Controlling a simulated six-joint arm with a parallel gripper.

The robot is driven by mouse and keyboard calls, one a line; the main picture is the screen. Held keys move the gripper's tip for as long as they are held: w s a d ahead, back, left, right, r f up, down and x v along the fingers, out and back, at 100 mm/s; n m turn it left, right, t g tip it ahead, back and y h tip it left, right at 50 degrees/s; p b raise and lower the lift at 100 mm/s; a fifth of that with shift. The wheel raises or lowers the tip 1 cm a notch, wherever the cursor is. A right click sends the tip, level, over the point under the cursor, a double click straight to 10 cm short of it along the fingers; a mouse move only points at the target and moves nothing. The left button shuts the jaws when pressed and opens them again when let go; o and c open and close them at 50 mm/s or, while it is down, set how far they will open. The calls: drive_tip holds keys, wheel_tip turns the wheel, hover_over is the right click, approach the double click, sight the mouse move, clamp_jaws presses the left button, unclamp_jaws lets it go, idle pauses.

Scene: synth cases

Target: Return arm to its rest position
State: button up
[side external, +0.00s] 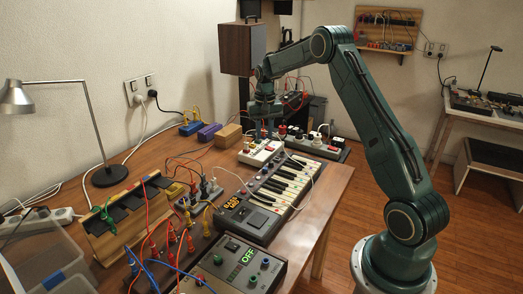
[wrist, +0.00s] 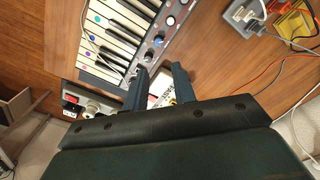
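My gripper (side external: 265,130) is at the end of my green arm, pointing down over the far part of the wooden table. In the wrist view its two fingers (wrist: 160,80) stand apart with nothing held between them. A small white box with buttons (side external: 260,153) sits on the table just below the gripper. Part of this white box (wrist: 162,92) shows beyond the gap between the fingers. I cannot tell the exact height of the fingertips above it.
A keyboard (side external: 285,183) lies in front of the white box. A power strip (side external: 318,145) is at the right. Nearer are a box reading OFF (side external: 237,268), cables and a black-keyed wooden block (side external: 125,218). A desk lamp (side external: 108,175) stands left. A speaker (side external: 242,48) hangs behind.

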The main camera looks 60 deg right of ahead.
drive_tip(key=s+a+r+n+t, duration=0.1)
drive_tip(key=s+a+r+n, duration=0.1)
drive_tip(key=s+a+r, duration=0.6)
drive_tip(key=s+a+r+n+t, duration=0.2)
drive_tip(key=s+a+r, duration=0.1)
drive_tip(key=a+r, duration=0.75)
drive_tip(key=s+a+f+n+t, duration=0.1)
drive_tip(key=s+a+n, duration=0.1)
drive_tip(key=s+a, duration=0.3)
drive_tip(key=s+a+n+t, duration=0.1)
drive_tip(key=s+a+n, duration=0.2)
drive_tip(key=s, duration=1.1)
drive_tip(key=a, duration=0.3)
drive_tip(key=shift+s+f+t, duration=0.2)
drive_tip(key=shift+f+t, duration=0.1)
drive_tip(key=shift+f, duration=0.05)
